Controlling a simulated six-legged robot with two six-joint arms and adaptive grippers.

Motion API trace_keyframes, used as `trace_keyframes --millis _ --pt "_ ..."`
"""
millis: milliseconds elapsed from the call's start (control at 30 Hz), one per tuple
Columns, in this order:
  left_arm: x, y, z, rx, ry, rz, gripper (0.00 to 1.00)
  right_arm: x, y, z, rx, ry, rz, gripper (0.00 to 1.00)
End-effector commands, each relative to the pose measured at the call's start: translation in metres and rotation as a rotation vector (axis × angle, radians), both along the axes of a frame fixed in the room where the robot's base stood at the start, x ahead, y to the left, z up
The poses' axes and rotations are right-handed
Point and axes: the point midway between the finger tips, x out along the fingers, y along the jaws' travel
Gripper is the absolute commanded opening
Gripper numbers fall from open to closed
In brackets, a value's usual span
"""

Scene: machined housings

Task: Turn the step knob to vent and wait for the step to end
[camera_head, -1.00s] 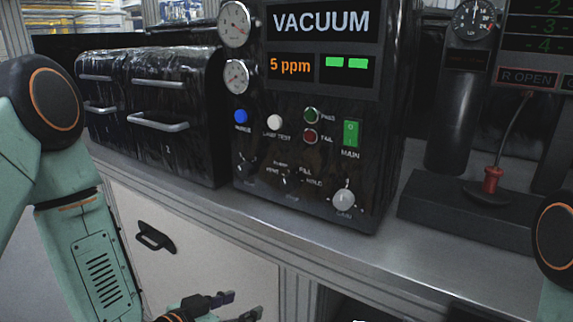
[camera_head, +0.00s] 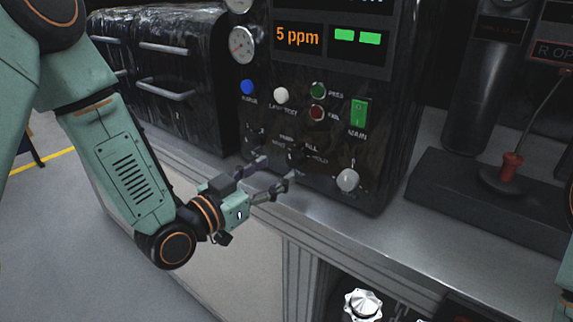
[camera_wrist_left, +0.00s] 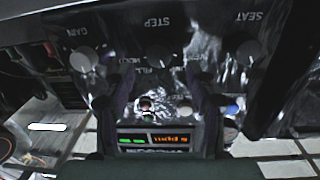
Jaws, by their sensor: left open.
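The step knob (camera_wrist_left: 158,55) is a small round knob between the gain knob (camera_wrist_left: 84,59) and the seat knob (camera_wrist_left: 249,53) in the left wrist view, where the panel appears upside down. Its pointer setting is too small to read. In the head view it is dark and hard to make out beside my fingers. My left gripper (camera_head: 276,170) is open and empty, just in front of the lower panel of the vacuum unit (camera_head: 375,130). In the left wrist view, its fingers stand either side of the step knob's line; contact cannot be told. My right gripper is out of view.
The display (camera_head: 298,38) reads 5 ppm beside two green bars. A green main switch (camera_head: 359,112) and pass and fail lamps sit above the knobs. Dark drawers (camera_head: 170,60) stand left. A red-handled fixture (camera_head: 511,165) stands right. The counter front is clear.

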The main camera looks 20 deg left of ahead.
Motion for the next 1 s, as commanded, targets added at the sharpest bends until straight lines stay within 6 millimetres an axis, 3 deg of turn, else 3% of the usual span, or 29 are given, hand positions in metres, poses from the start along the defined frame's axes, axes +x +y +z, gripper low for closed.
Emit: trace_keyframes --millis 300,733,1000 --pt "0.033 -0.016 0.000 0.003 -0.001 -0.004 0.56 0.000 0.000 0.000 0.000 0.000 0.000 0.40" --pt "0.042 -0.020 0.000 0.000 0.000 -0.002 0.56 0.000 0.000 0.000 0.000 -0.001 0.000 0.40" --pt "0.042 -0.020 0.000 0.000 0.000 -0.002 0.35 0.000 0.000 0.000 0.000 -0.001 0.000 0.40"
